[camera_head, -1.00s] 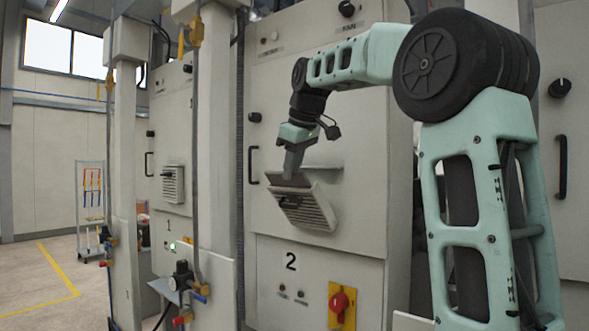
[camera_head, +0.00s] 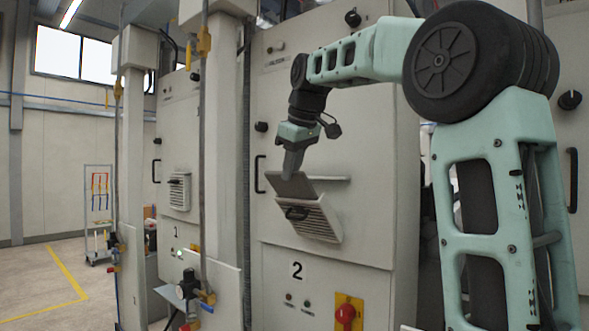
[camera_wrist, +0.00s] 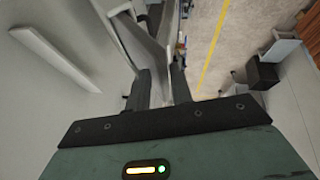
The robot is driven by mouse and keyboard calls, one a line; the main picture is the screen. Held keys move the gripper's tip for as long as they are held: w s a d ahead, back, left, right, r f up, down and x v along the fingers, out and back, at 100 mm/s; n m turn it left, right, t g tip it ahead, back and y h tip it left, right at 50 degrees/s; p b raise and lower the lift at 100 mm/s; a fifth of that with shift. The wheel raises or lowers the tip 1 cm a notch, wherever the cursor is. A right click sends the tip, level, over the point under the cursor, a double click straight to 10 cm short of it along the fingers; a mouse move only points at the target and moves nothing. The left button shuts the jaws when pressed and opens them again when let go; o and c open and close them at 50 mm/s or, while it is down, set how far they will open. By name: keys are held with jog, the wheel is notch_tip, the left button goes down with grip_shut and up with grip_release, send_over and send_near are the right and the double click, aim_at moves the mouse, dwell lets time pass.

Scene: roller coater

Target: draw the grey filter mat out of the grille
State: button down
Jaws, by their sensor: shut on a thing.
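The louvred grille (camera_head: 312,217) hangs tilted outward on the front of cabinet 2, its top edge away from the panel. The flat grey filter mat (camera_head: 293,185) stands partly above the grille's top opening; its lower part is hidden inside. My gripper (camera_head: 291,168) points down from above and is shut on the mat's upper edge. In the wrist view, the mat (camera_wrist: 150,50) runs away from between the two dark fingers (camera_wrist: 161,82).
A thin ledge (camera_head: 330,179) sticks out of the cabinet beside the mat. A door handle (camera_head: 260,174) is to the left, and a red knob on a yellow plate (camera_head: 346,314) is below. A second grille (camera_head: 179,191) is on cabinet 1. Open floor lies far left.

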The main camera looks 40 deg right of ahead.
jog(key=shift+s+a+r+p, duration=0.15)
jog(key=shift+a+r+p, duration=0.55)
jog(key=shift+a+r, duration=0.25)
jog(key=shift+s+a+r+p, duration=0.1)
jog(key=shift+a+r+p, duration=0.6)
jog(key=shift+a+r, duration=0.2)
jog(key=shift+r, duration=0.1)
jog(key=shift+a, duration=0.1)
jog(key=s+a+r+p, duration=0.1)
jog(key=a+r, duration=0.1)
jog(key=a, duration=0.5)
jog(key=shift+a, duration=0.35)
dwell(0.3)
dwell(0.4)
